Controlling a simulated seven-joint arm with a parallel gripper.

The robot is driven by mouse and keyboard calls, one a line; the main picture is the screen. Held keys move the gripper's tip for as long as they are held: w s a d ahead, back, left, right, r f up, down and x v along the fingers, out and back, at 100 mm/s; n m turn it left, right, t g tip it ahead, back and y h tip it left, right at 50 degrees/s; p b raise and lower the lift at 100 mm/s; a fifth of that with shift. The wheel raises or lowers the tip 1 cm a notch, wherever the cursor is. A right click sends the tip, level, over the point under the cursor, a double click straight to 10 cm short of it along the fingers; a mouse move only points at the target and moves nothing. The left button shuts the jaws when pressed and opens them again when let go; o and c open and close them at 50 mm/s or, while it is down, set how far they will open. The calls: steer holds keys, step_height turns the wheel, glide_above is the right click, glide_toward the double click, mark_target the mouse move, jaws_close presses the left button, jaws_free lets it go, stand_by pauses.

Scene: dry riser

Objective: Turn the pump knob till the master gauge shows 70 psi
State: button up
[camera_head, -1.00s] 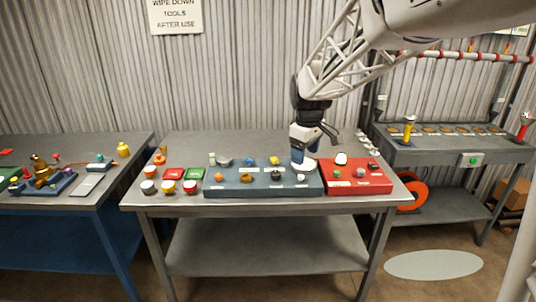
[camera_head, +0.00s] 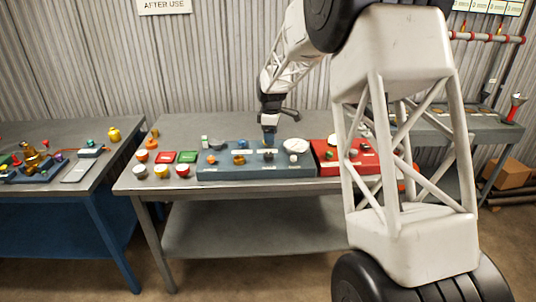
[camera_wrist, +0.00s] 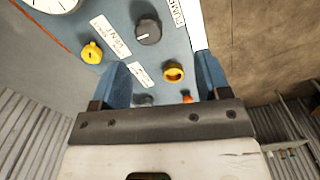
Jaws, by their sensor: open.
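A grey round knob with a white pointer line (camera_wrist: 148,31) stands on the blue panel (camera_wrist: 75,30) in the wrist view. A partly cut-off label reading PUMP (camera_wrist: 178,12) is beside it; a VENT label is on its other side. A white dial gauge (camera_wrist: 52,3) is cut off at the top left; its reading cannot be seen. In the head view a large white disc (camera_head: 296,146), apparently this gauge, is too small to read. My gripper (camera_wrist: 160,62) is open and empty above the panel, its fingers short of the grey knob. It also shows in the head view (camera_head: 268,130).
A yellow knob (camera_wrist: 92,52), a yellow ring-like knob (camera_wrist: 174,72) and an orange knob (camera_wrist: 187,98) are close by. A red panel (camera_head: 330,158) adjoins the blue one. Several small coloured things stand at the table's left. My arm hides part of the right.

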mark_target(268, 154)
steer(key=shift+w+a+f+n, duration=0.2)
steer(key=shift+w+a+f, duration=0.05)
steer(key=shift+w+f, duration=0.35)
steer(key=shift+w+a+f+n, duration=0.2)
steer(key=shift+w+f, duration=0.3)
steer(key=shift+w, duration=0.1)
steer(key=shift+f, duration=0.1)
steer(key=shift+f, duration=3.75)
steer(key=c, duration=0.9)
